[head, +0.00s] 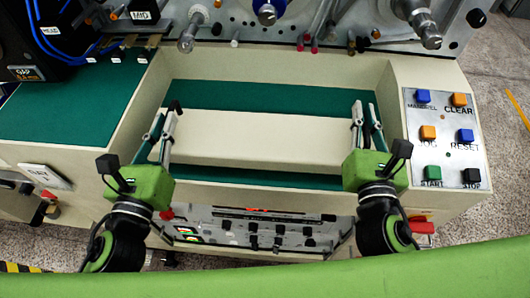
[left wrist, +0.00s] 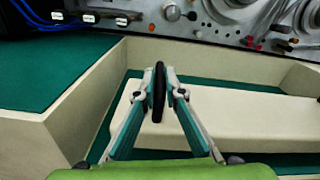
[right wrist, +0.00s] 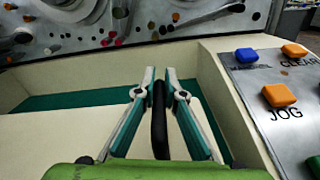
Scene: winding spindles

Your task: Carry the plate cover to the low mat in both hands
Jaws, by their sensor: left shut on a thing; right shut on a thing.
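The plate cover (head: 262,138) is a long cream slab with a black handle at each end. It lies level in or over the recess with a green floor mat (head: 255,97), which shows behind and in front of it. I cannot tell whether it touches the mat. My left gripper (head: 171,112) is shut on its left handle, a dark upright bar (left wrist: 158,92) in the left wrist view. My right gripper (head: 363,112) is shut on its right handle, also dark in the right wrist view (right wrist: 159,120).
Cream walls enclose the recess. A higher green surface (head: 70,118) lies to the left. A button panel (head: 445,140) with several coloured buttons stands close to my right gripper. A grey panel (head: 340,28) with spindles and knobs is behind. More controls (head: 262,228) sit below the front wall.

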